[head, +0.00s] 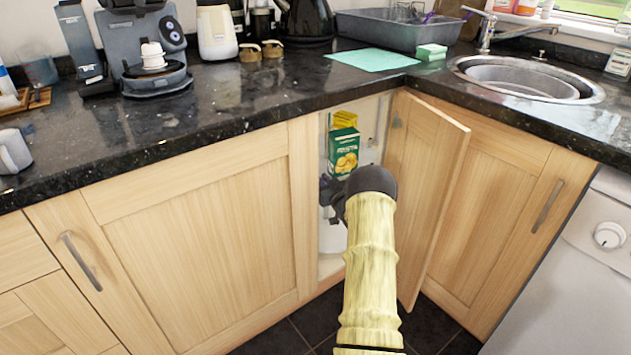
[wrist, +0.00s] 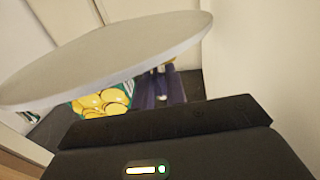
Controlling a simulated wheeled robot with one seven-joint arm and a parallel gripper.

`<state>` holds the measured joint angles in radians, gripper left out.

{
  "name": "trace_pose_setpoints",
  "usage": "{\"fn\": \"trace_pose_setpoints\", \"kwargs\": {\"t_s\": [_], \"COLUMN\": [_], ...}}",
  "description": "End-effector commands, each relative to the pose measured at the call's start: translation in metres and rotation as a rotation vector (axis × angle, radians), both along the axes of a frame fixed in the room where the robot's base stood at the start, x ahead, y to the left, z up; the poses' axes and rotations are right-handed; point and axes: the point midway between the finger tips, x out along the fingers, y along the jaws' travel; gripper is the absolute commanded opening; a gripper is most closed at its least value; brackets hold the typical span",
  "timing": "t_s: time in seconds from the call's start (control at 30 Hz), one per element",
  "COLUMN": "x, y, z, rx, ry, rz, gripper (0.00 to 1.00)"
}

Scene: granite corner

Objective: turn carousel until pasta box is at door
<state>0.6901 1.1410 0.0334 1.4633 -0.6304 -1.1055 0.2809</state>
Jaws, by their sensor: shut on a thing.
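The carousel is inside the open corner cabinet. Its pale round shelf (wrist: 120,55) fills the upper left of the wrist view. A green box with yellow food pictures (head: 343,155) stands in the door opening; its lettering is too small to read surely, so I cannot confirm it is the pasta box. Part of it shows below the shelf edge in the wrist view (wrist: 103,102). A yellow box (head: 344,119) is behind it. My gripper (head: 328,190) is in the opening, just below and left of the green box, shut on the carousel; my arm hides the lower opening.
The open cabinet door (head: 430,190) stands out to the right of my arm. The closed cabinet front (head: 200,230) is at the left. The dark granite worktop (head: 240,110) overhangs the opening. A sink (head: 525,85) is at the right.

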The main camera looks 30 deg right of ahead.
Motion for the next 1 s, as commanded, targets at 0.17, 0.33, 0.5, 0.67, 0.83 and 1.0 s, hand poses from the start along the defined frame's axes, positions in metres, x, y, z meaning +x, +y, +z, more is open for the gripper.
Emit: {"fn": "trace_pose_setpoints", "kwargs": {"t_s": [0.17,0.33,0.5,0.67,0.83,1.0], "x": [-0.002,-0.002,-0.002,-0.002,-0.003,-0.016], "y": [-0.004,-0.004,-0.004,-0.004,-0.005,-0.003], "z": [0.000,0.000,-0.001,0.000,0.000,0.001], "rx": [0.000,0.000,0.000,0.000,0.000,0.001], "ry": [0.000,0.000,0.001,0.000,0.001,0.002], "rz": [-0.010,-0.010,-0.010,-0.010,-0.010,-0.011], "gripper": [0.00,0.00,0.31,0.31,0.31,0.31]}}
